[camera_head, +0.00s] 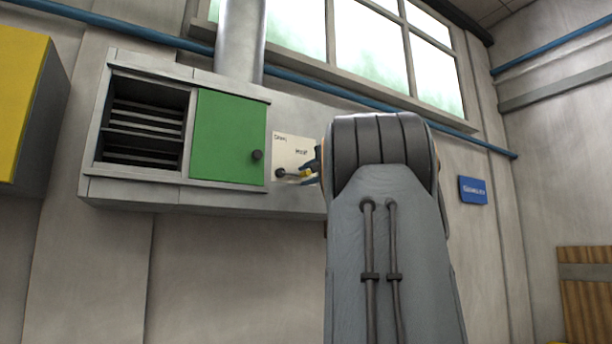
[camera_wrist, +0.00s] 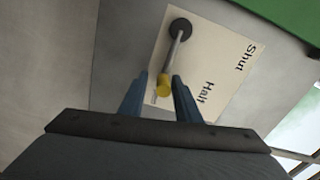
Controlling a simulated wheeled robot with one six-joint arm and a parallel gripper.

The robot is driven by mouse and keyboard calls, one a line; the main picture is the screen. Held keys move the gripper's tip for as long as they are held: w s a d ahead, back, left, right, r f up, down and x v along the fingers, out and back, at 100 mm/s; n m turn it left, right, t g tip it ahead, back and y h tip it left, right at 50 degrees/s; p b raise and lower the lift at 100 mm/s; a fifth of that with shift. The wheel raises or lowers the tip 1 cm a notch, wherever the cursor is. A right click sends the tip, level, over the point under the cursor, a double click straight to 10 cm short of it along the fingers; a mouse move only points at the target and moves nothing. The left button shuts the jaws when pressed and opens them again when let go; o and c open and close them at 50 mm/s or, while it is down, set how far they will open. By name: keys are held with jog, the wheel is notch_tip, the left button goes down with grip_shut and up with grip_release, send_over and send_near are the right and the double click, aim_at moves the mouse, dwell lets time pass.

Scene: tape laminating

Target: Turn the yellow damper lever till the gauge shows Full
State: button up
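The damper lever is a grey rod with a yellow knob (camera_wrist: 164,86) on a dark round pivot (camera_wrist: 180,27). In the wrist view it points toward my gripper (camera_wrist: 158,80), past the word Half. The cream gauge plate (camera_wrist: 205,60) reads Shut and Half; no Full label is readable, and my fingers cover part of the plate. My blue fingers stand either side of the yellow knob with gaps showing, so the gripper is open around it. In the head view the lever (camera_head: 293,173) points right, and my arm hides most of the gripper (camera_head: 317,168).
A green door (camera_head: 228,138) with a dark knob closes part of the wall cabinet, left of the plate. An open slatted compartment (camera_head: 145,120) is further left. A yellow box (camera_head: 20,105) hangs at far left. A blue sign (camera_head: 473,190) is on the wall at right.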

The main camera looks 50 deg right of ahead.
jog(key=shift+w+a+r, duration=0.1)
jog(key=shift+a, duration=0.05)
jog(key=shift+b+v, duration=1.2)
jog(key=shift+v, duration=2.7)
